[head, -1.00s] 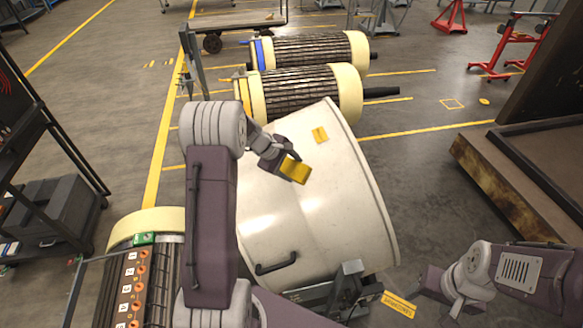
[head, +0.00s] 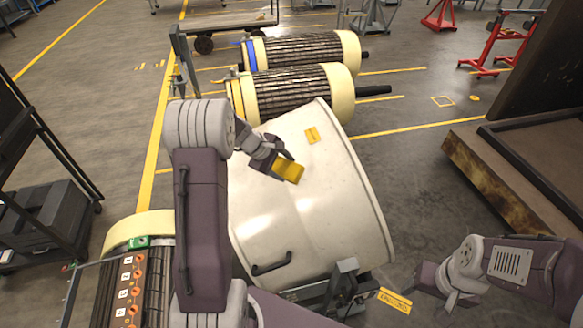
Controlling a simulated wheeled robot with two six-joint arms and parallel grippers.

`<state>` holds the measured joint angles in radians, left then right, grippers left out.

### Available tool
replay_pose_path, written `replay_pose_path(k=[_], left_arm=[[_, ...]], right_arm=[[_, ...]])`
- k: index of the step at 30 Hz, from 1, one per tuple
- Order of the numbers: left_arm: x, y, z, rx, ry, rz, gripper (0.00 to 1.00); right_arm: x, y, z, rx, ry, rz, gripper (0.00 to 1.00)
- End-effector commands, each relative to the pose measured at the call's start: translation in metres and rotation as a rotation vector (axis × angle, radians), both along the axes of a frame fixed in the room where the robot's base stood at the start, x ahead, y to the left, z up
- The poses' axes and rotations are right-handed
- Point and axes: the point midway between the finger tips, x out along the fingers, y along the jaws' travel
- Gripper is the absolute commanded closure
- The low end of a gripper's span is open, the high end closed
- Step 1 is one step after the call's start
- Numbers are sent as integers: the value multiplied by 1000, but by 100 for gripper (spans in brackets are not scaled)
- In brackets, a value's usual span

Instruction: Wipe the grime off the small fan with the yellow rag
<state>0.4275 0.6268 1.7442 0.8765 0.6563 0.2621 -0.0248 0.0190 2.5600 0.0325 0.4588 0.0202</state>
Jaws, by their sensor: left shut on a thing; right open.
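My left gripper (head: 281,164) is shut on the yellow rag (head: 290,172), a small folded block in its fingers. It holds the rag over the large white drum-like casing (head: 300,215); I cannot tell whether the rag touches the surface. No small fan can be made out in this view, and no grime shows clearly on the casing. My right gripper (head: 444,292) is open and empty at the lower right, beside the casing.
Two banded rotors (head: 300,50) lie behind the casing. Another rotor (head: 140,285) with an orange-knobbed panel is at lower left. A dark cart (head: 45,210) stands left, and a rusty-edged platform (head: 510,185) right. Open floor lies between casing and platform.

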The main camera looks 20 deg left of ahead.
Motion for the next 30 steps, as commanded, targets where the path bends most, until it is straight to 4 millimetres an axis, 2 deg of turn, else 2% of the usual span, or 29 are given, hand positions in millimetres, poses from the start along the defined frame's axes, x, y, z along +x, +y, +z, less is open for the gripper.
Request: replay_pose_path(k=[9, 15, 30], left_arm=[[12, -10, -42, 0, 1, -2, 75], [19, -16, -61, 0, -1, 0, 75], [20, -17, -62, 0, -1, 0, 75]], right_arm=[[0, 0, -34, 0, 0, 0, 38], [0, 0, -48, 0, 0, 0, 38], [0, 0, -48, 0, 0, 0, 38]])
